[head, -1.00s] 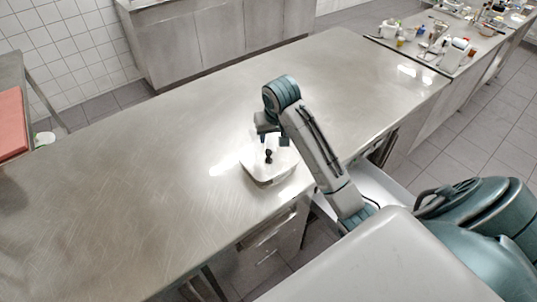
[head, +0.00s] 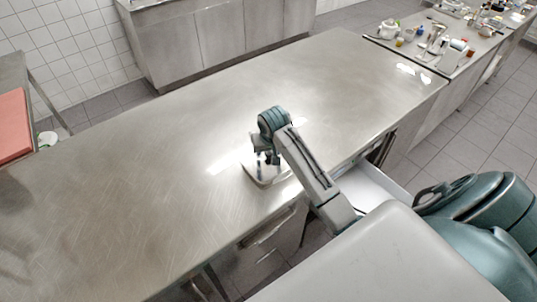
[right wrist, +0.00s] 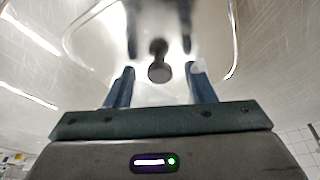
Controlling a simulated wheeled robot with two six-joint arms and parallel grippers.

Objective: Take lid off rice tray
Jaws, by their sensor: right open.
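The rice tray (head: 262,182) sits on the steel table near its front edge, pale, with a clear lid (right wrist: 100,45) on top. In the right wrist view the lid has a dark knob (right wrist: 159,62) standing up at its middle. My right gripper (head: 262,160) is over the tray in the head view and hides most of it. In the right wrist view the right gripper (right wrist: 160,85) is open, with its two fingers on either side of the knob and apart from it. The tray's contents cannot be made out. My left gripper is not in view.
The steel table (head: 130,190) is bare to the left of and behind the tray. A red board (head: 13,125) lies on a surface at the far left. A cluttered counter (head: 450,45) stands at the far right. An open drawer (head: 370,188) sticks out near my right arm.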

